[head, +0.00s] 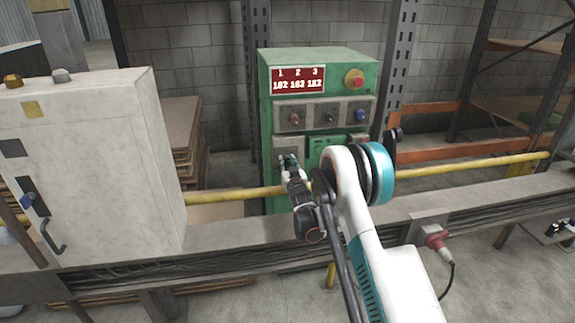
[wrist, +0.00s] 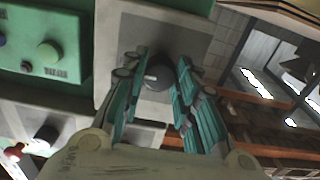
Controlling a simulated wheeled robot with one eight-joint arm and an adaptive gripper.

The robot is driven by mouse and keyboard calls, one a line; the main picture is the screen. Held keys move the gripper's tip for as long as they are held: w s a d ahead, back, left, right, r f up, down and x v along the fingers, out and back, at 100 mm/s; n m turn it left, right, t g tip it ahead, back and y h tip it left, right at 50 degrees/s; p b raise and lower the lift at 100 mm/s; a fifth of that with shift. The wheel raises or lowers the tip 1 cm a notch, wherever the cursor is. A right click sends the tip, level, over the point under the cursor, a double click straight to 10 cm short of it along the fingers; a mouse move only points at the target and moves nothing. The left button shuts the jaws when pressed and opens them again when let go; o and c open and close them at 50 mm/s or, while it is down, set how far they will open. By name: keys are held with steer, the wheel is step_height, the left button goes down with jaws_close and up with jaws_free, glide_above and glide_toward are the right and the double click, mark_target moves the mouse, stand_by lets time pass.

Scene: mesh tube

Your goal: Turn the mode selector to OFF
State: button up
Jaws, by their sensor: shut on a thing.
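A green control cabinet (head: 320,65) stands beyond the rail. A grey plate (head: 279,145) sits on its lower left front. My gripper (head: 288,161) is at this plate and covers most of what is on it. In the wrist view, my gripper (wrist: 160,84) has its teal fingers on both sides of a dark round selector knob (wrist: 157,73), which is mounted on a grey plate (wrist: 130,50). The fingers are shut on the knob. A small light mark shows on the knob's left side. I cannot read any OFF label or the exact knob angle.
Above are a red display (head: 298,79), a red stop button (head: 355,78) and a row of three knobs, the right one blue (head: 361,115). A yellow rail (head: 235,194) and a grey cable ledge (head: 220,233) cross in front. A white cabinet (head: 95,150) stands left.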

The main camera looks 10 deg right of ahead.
steer(key=shift+n, duration=0.3)
steer(key=n, duration=0.3)
steer(key=shift+n, duration=0.3)
steer(key=n, duration=0.4)
steer(key=shift+n, duration=0.3)
steer(key=n, duration=0.9)
steer(key=o, duration=1.1)
steer(key=shift+c, duration=0.2)
